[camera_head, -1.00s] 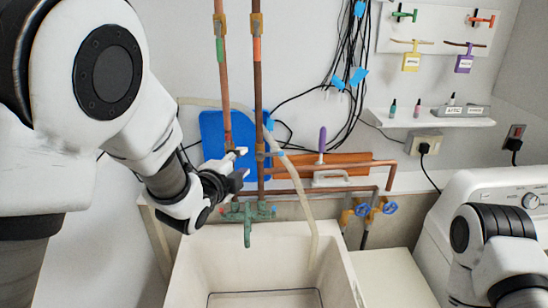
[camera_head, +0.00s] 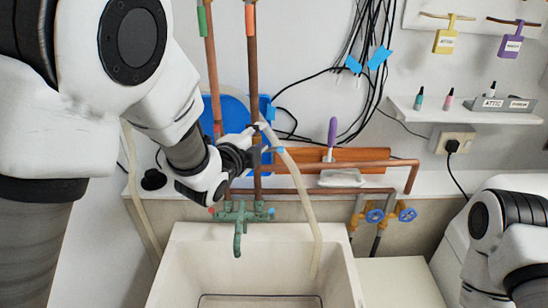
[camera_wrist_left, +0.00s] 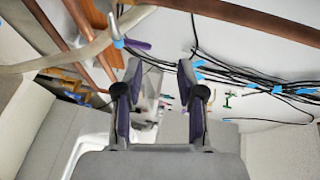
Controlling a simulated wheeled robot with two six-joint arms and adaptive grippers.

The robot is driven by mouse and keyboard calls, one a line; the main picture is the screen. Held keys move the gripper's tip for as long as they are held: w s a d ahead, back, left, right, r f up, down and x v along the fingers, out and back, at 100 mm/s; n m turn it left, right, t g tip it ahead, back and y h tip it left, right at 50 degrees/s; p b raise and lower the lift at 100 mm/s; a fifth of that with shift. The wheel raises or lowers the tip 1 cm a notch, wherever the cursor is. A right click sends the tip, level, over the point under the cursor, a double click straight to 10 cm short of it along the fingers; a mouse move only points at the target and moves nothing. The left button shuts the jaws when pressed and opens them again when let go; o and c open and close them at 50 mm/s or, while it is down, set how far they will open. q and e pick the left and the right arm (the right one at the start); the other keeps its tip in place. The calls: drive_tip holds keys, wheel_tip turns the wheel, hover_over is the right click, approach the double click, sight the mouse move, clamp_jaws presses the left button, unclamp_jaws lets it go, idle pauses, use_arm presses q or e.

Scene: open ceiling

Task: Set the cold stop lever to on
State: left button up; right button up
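Two vertical copper pipes rise behind the sink faucet (camera_head: 240,215). My left gripper (camera_head: 256,138) is at this pipe, above the faucet. In the left wrist view its two fingers (camera_wrist_left: 160,72) stand apart with nothing held between them. A blue-tipped piece (camera_wrist_left: 117,35) lies left of and beyond the fingers there. My right gripper is out of view.
A pale hose (camera_head: 300,195) hangs into the white sink (camera_head: 190,275). Two blue round valve handles (camera_head: 374,215) are to the right. Black cables (camera_head: 370,60) run up the wall. A purple-handled tool (camera_head: 332,130) stands behind the horizontal pipes. A shelf (camera_head: 400,105) is at right.

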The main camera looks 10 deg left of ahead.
sight(273, 151)
use_arm(q)
drive_tip(key=w+f+b, duration=0.1)
drive_tip(key=f, duration=0.1)
drive_tip(key=w+f+b, duration=0.1)
drive_tip(key=f, duration=0.1)
drive_tip(key=w+f+b, duration=0.1)
drive_tip(key=f, duration=0.1)
drive_tip(key=shift+w+d+f, duration=0.35)
drive_tip(key=shift+d+f, duration=0.05)
drive_tip(key=x, duration=0.4)
drive_tip(key=shift+s+f, duration=0.1)
drive_tip(key=shift+f, duration=0.25)
drive_tip(key=shift+s, duration=0.15)
drive_tip(key=shift+s+r, duration=0.1)
drive_tip(key=shift+r, duration=0.05)
drive_tip(key=shift+c, duration=1.3)
clamp_jaws()
